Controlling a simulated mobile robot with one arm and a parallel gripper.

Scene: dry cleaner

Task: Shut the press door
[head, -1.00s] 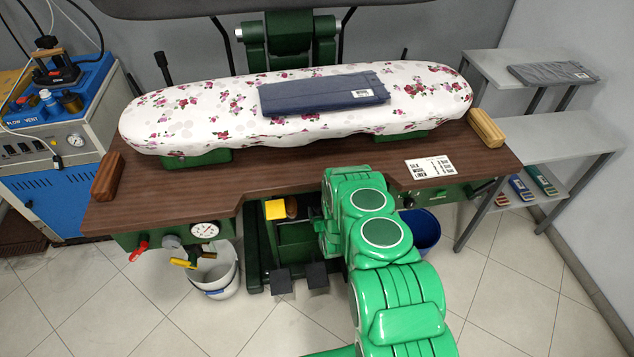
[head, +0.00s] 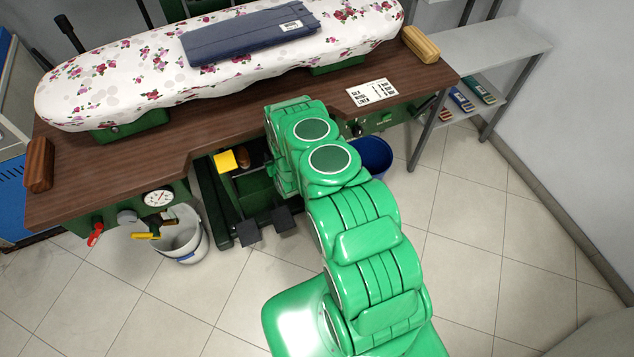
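The press stands in front of me in the head view. Its padded board (head: 105,95) has a white floral cover, and a folded blue-grey garment (head: 215,48) with a label lies on it. Below is a brown wooden table (head: 130,165) on a green body. I cannot make out a press door. The upper part of the press is cut off by the top edge; only its green mount (head: 205,6) shows. My green arm reaches toward the front of the table. My gripper is not visible; the arm's links hide it or it is out of sight.
Under the table are two dark pedals (head: 248,233), a white bucket (head: 183,240) and a blue bin (head: 374,157). A gauge (head: 158,198) and red handle (head: 95,234) sit at front left. A grey shelf unit (head: 485,45) stands right. The tiled floor at right is clear.

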